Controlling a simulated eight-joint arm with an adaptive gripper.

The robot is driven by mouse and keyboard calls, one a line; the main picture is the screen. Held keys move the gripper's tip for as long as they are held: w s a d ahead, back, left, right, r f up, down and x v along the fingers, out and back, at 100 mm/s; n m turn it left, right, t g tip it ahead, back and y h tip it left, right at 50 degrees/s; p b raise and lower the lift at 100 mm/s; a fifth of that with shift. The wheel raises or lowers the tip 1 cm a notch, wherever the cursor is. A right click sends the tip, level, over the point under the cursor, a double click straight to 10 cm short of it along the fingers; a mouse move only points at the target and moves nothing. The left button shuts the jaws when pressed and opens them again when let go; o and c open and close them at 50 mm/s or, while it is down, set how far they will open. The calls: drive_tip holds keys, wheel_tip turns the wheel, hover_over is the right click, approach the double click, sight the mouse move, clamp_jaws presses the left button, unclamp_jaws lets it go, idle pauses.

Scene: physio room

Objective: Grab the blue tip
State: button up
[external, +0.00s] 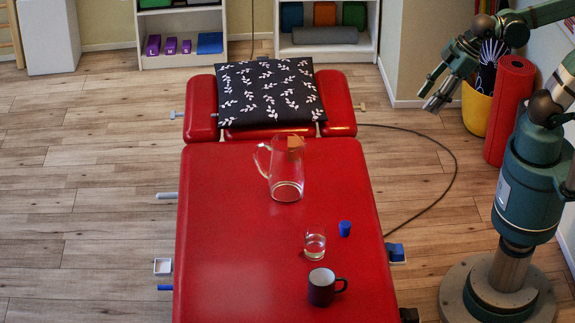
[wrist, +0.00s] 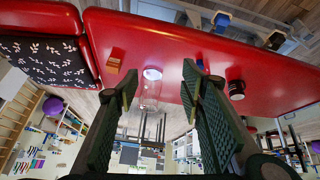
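The blue tip (external: 345,228) is a small blue piece standing on the red treatment table (external: 230,230), just right of the drinking glass (external: 314,244). In the wrist view a bit of blue (wrist: 201,64) shows beside my right finger, which hides most of it. My gripper (external: 436,98) is open and empty, raised at the right of the table's head end, well away from the tip. Its two spread fingers (wrist: 160,76) reach into the wrist view.
A clear glass pitcher (external: 286,180) stands mid-table, with an orange-brown block (wrist: 114,62) beside it. A dark mug (external: 322,288) stands near the drinking glass. A black leaf-patterned pillow (external: 268,92) lies on the headrest. A red roll (external: 509,110) and yellow bin (external: 474,108) stand at right.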

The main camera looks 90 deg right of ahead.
drive_tip(key=w+a+f+n+g, duration=0.15)
drive_tip(key=w+a+n, duration=0.3)
drive_tip(key=w, duration=0.45)
drive_tip(key=n+g+p, duration=0.1)
drive_tip(key=n+g, duration=0.4)
drive_tip(key=n, duration=0.8)
hover_over(346, 223)
drive_tip(key=shift+t, duration=0.25)
drive_tip(key=f, duration=2.1)
drive_tip(key=shift+d+f, duration=0.2)
drive_tip(key=shift+d, duration=0.05)
drive_tip(key=shift+a+f, duration=0.2)
drive_tip(key=shift+f, duration=0.2)
drive_tip(key=shift+f, duration=0.1)
drive_tip(key=shift+f, duration=1.2)
drive_tip(key=shift+f, duration=0.1)
